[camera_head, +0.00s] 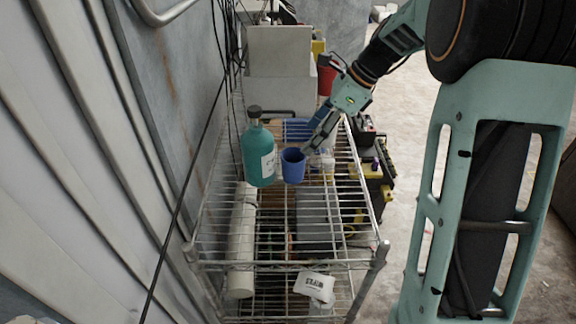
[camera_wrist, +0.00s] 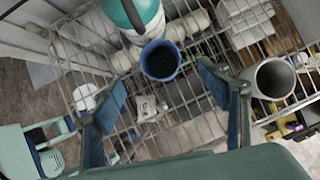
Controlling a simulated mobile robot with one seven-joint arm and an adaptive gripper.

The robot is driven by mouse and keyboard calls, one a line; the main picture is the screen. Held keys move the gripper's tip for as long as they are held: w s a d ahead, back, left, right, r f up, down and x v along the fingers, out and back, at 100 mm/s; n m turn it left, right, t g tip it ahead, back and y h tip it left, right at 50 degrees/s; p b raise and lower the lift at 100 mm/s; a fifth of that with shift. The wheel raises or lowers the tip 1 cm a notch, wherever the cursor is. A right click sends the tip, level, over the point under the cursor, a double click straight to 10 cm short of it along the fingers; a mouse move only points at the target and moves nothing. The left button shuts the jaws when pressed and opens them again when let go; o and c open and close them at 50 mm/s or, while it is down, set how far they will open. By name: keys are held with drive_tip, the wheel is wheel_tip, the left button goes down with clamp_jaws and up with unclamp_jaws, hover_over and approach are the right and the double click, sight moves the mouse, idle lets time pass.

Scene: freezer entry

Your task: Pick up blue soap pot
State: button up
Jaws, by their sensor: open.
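The blue pot (camera_head: 293,166) stands upright on the top shelf of the wire rack, just right of a teal bottle (camera_head: 259,152). In the wrist view the blue pot (camera_wrist: 160,61) shows from above with its dark hollow inside, beyond and between my fingertips. My gripper (camera_head: 318,136) is close to the pot, above and to its right. In the wrist view my gripper (camera_wrist: 160,85) has its fingers spread wide with nothing between them. I cannot tell from the head view whether a finger touches the pot.
The wire rack (camera_head: 330,215) stands beside a metal wall on the left. A grey cylinder (camera_wrist: 274,78) stands right of my right finger in the wrist view. A white box (camera_head: 280,62) is at the rack's back. A white packet (camera_head: 315,286) lies lower down. Open floor (camera_head: 412,150) is on the right.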

sight(294, 155)
drive_tip(key=x, duration=0.9)
drive_tip(key=shift+a+f, duration=0.15)
drive_tip(key=shift+c, duration=0.3)
drive_tip(key=c, duration=1.3)
